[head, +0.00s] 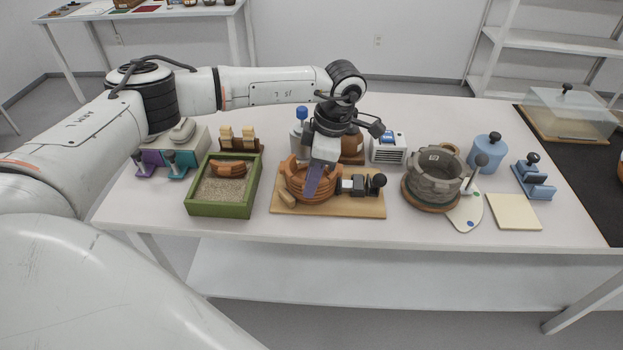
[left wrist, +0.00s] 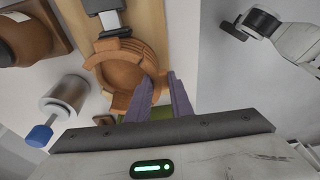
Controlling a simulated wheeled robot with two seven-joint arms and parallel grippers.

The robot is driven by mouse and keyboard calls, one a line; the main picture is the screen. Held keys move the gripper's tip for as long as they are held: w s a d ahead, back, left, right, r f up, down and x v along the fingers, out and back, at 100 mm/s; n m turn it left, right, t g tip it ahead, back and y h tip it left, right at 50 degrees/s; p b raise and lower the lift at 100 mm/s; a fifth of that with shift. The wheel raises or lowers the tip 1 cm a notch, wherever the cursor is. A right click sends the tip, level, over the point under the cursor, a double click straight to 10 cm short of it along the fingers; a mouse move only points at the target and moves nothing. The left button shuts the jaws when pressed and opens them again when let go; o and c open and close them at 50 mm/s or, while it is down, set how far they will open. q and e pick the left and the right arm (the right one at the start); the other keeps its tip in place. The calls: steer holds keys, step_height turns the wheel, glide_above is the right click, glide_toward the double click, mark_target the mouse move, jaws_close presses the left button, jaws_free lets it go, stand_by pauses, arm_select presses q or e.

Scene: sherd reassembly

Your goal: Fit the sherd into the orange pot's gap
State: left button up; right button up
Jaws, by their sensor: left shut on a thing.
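The orange pot (head: 296,188) stands on a wooden board (head: 345,208), with a banded wall and uneven rim; it also shows in the left wrist view (left wrist: 122,75). My left gripper (head: 312,190) points down at the pot's near side. Its purple fingers (left wrist: 163,82) are at the pot's wall in the left wrist view, shut on the sherd. The sherd is mostly hidden between the fingers and merges with the pot's colour. I cannot tell whether it sits in the gap. Another orange-brown curved piece (head: 229,168) lies in the green sand tray (head: 190,205).
A black-handled clamp (head: 358,186) stands right of the pot on the board. A grey pot (head: 434,180) is further right. The table front (head: 430,228) is clear.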

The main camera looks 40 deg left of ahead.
arm_select(q)
steer(key=o, duration=0.9)
steer(key=shift+f, duration=0.1)
steer(key=shift+c, duration=0.2)
steer(key=v, duration=1)
steer(key=shift+b, duration=0.35)
